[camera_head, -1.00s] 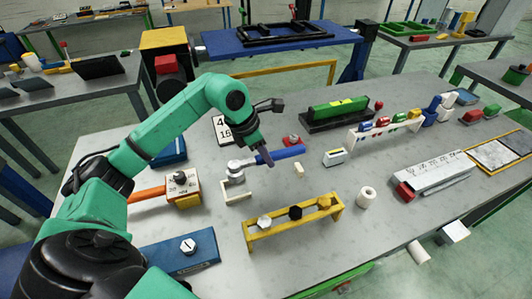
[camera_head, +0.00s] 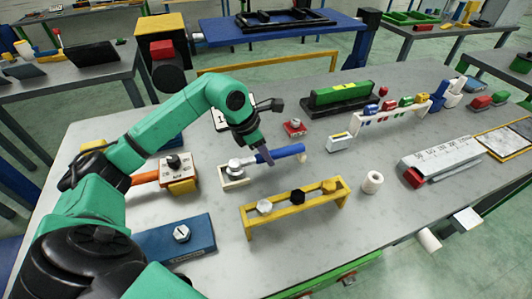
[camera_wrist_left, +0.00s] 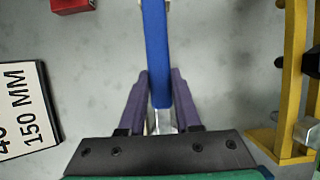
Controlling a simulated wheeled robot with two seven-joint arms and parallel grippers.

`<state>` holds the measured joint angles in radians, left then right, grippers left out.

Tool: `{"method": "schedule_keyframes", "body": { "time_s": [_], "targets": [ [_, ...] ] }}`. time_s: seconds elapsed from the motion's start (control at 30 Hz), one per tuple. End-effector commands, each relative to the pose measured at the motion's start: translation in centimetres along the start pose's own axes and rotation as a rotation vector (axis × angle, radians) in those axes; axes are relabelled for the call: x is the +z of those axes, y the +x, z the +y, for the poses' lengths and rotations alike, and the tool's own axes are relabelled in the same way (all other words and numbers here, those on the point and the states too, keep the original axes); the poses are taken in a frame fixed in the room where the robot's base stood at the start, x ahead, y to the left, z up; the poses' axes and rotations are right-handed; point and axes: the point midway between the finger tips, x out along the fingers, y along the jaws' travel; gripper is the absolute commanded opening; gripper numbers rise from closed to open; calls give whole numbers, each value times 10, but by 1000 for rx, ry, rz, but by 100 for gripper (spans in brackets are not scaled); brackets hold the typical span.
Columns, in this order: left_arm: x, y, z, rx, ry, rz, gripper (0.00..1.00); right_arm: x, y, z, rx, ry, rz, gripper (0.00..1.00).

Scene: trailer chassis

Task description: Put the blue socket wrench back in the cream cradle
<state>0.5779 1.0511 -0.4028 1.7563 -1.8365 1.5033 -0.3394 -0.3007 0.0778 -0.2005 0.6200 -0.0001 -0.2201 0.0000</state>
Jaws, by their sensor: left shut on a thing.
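The socket wrench has a blue handle (camera_head: 285,152) and a silver head (camera_head: 236,166). My left gripper (camera_head: 265,155) is shut on the handle near the head. The wrench lies roughly level, its head at the cream cradle's bracket (camera_head: 235,183) and its handle end by a small cream post (camera_head: 302,157). I cannot tell whether it fully touches the cradle. In the left wrist view the blue handle (camera_wrist_left: 155,50) runs up from between the purple fingers of my left gripper (camera_wrist_left: 160,85); the head is mostly hidden. My right gripper is out of view.
A yellow rack (camera_head: 295,211) with several nuts stands in front. An orange-handled tool with a white block (camera_head: 178,170) is left of the cradle. A blue block (camera_head: 180,238) sits front left, a white roll (camera_head: 372,182) to the right. A red block (camera_head: 294,127) is behind the handle.

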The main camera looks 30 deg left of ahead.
Motion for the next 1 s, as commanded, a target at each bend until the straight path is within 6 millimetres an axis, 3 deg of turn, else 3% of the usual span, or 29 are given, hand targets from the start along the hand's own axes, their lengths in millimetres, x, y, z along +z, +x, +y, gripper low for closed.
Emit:
{"method": "schedule_keyframes", "body": {
  "time_s": [0.7, 0.73, 0.8, 1.0],
  "targets": [
    [0, -1, 0, 1, 0, -2, 0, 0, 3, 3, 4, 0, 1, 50],
    [0, -1, 0, 1, 0, -2, 44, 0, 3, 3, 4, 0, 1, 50],
    [0, -1, 0, 1, 0, -1, 67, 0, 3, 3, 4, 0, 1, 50],
    [0, 0, -1, 0, 0, -1, 67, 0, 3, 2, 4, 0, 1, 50]
  ]
}}
